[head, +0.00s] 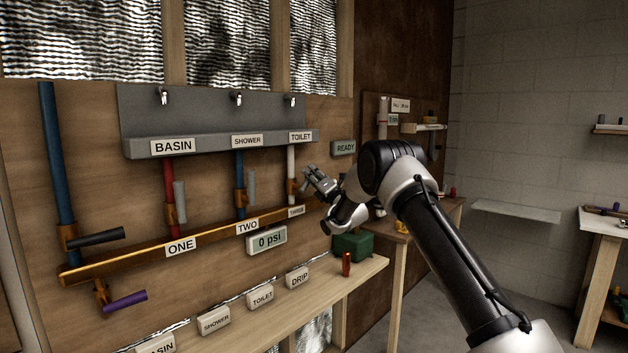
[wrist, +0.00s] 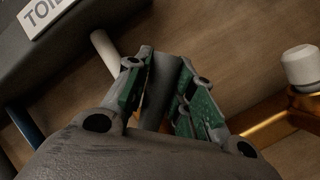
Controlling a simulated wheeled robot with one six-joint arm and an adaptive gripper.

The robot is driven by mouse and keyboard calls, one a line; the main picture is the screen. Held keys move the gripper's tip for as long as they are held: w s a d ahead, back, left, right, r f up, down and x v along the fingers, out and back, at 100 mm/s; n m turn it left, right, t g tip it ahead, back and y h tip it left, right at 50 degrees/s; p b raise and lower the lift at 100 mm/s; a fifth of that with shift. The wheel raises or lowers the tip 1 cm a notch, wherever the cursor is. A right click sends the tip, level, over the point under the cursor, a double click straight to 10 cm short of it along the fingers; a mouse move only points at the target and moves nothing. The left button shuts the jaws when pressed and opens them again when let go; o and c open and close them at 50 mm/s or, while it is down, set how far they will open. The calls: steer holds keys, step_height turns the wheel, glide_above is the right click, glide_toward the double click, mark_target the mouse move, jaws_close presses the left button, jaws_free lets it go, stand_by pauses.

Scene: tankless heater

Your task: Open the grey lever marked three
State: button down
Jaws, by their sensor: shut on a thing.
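The sign THREE (head: 296,211) is on the brass manifold, below the white pipe (head: 291,160) and its brass valve (head: 291,187). My gripper (head: 313,178) is at that valve's right side and hides most of the lever there in the head view. In the wrist view my gripper (wrist: 160,88) is shut on the grey lever (wrist: 163,80), which lies between its two green-padded fingers. The white pipe (wrist: 105,50) shows just left of the fingers. The lever's exact angle to the pipe is hard to tell.
Grey levers one (head: 179,195) and two (head: 251,184) stand upright beside the red and blue pipes. The black lever (head: 96,237) and purple lever (head: 125,301) are at far left. The gauge (head: 267,240) reads 0 psi. A green box (head: 352,245) sits on the bench below my gripper.

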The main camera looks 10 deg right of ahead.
mark_target(303, 184)
steer(key=n+g+y, duration=0.1)
steer(key=n, duration=0.2)
steer(key=s+a+r+n+y, duration=0.1)
steer(key=n+y, duration=0.1)
steer(key=a+n+g+y, duration=0.1)
steer(key=n, duration=0.2)
steer(key=shift+s+r+n+g, duration=0.3)
steer(key=n+y, duration=0.1)
steer(key=a+n+g, duration=0.1)
steer(key=n, duration=0.1)
steer(key=shift+s+r+y, duration=0.15)
steer(key=shift+s+y, duration=0.2)
steer(key=shift+y, duration=0.05)
steer(key=shift+s+a+n+g+y, duration=0.25)
steer(key=shift+n+g, duration=0.2)
steer(key=shift+n, duration=0.35)
steer(key=shift+s+a+n+g+y, duration=0.15)
steer(key=shift+a+n+g, duration=0.25)
steer(key=shift+n, duration=0.4)
steer(key=c, duration=1.2)
jaws_free()
steer(key=shift+d+r, duration=0.1)
steer(key=v, duration=1.2)
